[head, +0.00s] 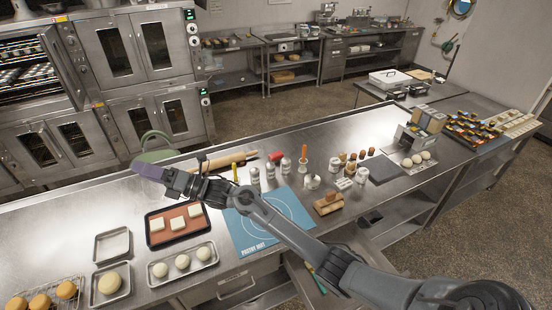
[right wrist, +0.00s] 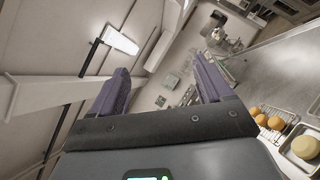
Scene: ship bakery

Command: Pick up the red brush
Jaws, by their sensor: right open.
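My right arm reaches across the counter from the lower right. Its purple-fingered gripper (head: 168,178) is above the counter, left of the pastry mat. In the right wrist view the two fingers of the gripper (right wrist: 162,80) stand apart with nothing between them. No brush is clear enough to name surely. A small red thing (head: 276,156) lies behind the metal shakers, right of my gripper. A slim upright orange-red handle (head: 304,152) rises near it, to the right. Either could be the red brush; both are apart from my gripper. My left gripper is not in view.
Metal shakers (head: 270,172) and a rolling pin (head: 230,160) stand or lie behind the blue pastry mat (head: 285,235). A tray with white dough squares (head: 150,238) is below my gripper. Ovens (head: 105,50) line the back left.

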